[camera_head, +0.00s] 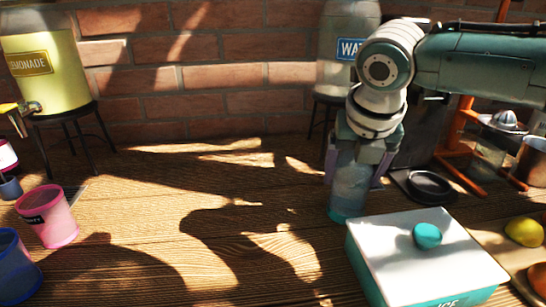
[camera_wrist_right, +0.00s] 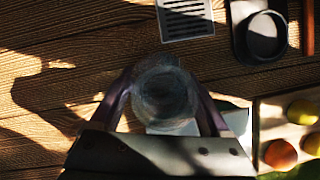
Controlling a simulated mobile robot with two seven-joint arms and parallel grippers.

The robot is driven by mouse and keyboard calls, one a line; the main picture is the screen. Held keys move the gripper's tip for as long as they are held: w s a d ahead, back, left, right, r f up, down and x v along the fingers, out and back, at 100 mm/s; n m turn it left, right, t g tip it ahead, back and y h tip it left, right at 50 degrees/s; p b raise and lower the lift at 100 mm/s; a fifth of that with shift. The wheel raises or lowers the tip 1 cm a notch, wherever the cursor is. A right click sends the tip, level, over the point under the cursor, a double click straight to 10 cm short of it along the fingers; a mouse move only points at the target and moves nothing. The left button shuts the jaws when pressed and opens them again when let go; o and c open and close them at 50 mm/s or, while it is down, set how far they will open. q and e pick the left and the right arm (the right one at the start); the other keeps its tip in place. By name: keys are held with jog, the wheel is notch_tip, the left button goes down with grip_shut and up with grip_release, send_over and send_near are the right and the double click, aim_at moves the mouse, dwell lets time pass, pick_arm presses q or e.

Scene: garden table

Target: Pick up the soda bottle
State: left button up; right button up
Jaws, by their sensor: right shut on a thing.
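The soda bottle (camera_head: 350,188) is clear with a teal lower part and stands upright behind the white-topped ice box. My right gripper (camera_head: 356,165) comes down from above and is shut around its upper part, with one purplish finger on each side. In the right wrist view the bottle (camera_wrist_right: 165,92) shows end-on as a round, dark, see-through shape between the two fingers of the right gripper (camera_wrist_right: 163,98). The gripper hides the bottle's top. I cannot tell whether its base touches the table. My left gripper is not in view.
The ice box (camera_head: 420,255) with a teal knob is close in front of the bottle. A water dispenser (camera_head: 340,50) stands behind the arm, a lemonade dispenser (camera_head: 60,85) at left. Pink (camera_head: 50,215) and blue (camera_head: 15,265) cups stand left. The middle table is clear.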

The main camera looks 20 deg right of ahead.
grip_shut()
jog(key=shift+r, duration=0.15)
dwell(0.4)
